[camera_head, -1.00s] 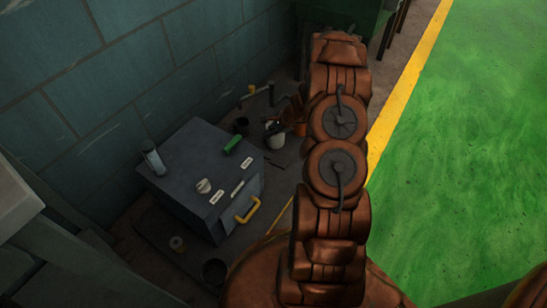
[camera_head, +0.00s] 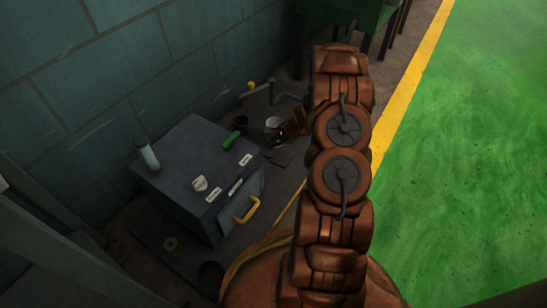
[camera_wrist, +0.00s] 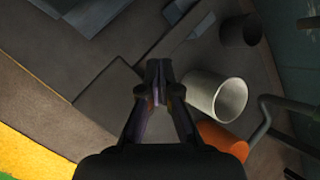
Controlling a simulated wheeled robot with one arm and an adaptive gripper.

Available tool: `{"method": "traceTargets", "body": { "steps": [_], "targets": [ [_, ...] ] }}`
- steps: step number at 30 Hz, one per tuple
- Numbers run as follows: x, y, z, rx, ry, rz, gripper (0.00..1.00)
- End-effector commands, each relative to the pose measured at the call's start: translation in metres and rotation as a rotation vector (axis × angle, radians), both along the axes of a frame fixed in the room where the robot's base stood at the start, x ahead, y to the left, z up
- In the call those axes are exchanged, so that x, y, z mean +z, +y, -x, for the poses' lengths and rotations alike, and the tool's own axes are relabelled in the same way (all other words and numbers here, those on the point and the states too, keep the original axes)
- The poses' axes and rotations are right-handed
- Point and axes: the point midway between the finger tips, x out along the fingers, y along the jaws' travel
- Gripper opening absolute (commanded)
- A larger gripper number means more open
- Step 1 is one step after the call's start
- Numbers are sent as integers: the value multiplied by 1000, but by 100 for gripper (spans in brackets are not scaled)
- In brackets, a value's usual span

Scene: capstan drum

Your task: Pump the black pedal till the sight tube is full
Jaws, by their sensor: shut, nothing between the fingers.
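A grey box-shaped cabinet (camera_head: 190,155) stands by the wall in the head view. A pale upright cylinder (camera_head: 148,156) at its left end looks like the sight tube; its level is too small to read. I cannot make out the black pedal for sure. In the wrist view my gripper (camera_wrist: 158,75) is shut and empty, above a dark flat floor area (camera_wrist: 105,95). A white cup (camera_wrist: 217,96) lies just right of the fingers, apart from them. In the head view, my gripper is a dark, unclear shape near the same cup (camera_head: 273,122).
The cabinet carries a green cylinder (camera_head: 231,139), a white knob (camera_head: 200,183) and a yellow handle (camera_head: 246,208). The green floor (camera_head: 465,170) is clear.

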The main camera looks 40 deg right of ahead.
Motion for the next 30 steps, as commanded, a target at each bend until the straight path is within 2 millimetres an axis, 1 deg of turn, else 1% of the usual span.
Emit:
{"method": "traceTargets", "body": {
  "steps": [1, 7, 30],
  "targets": [
    [-6, 0, 1, 0, 0, -1, 0],
    [-14, -1, 3, 0, 1, 0, 0],
    [-14, -1, 3, 1, 1, 0, 0]
  ]
}}
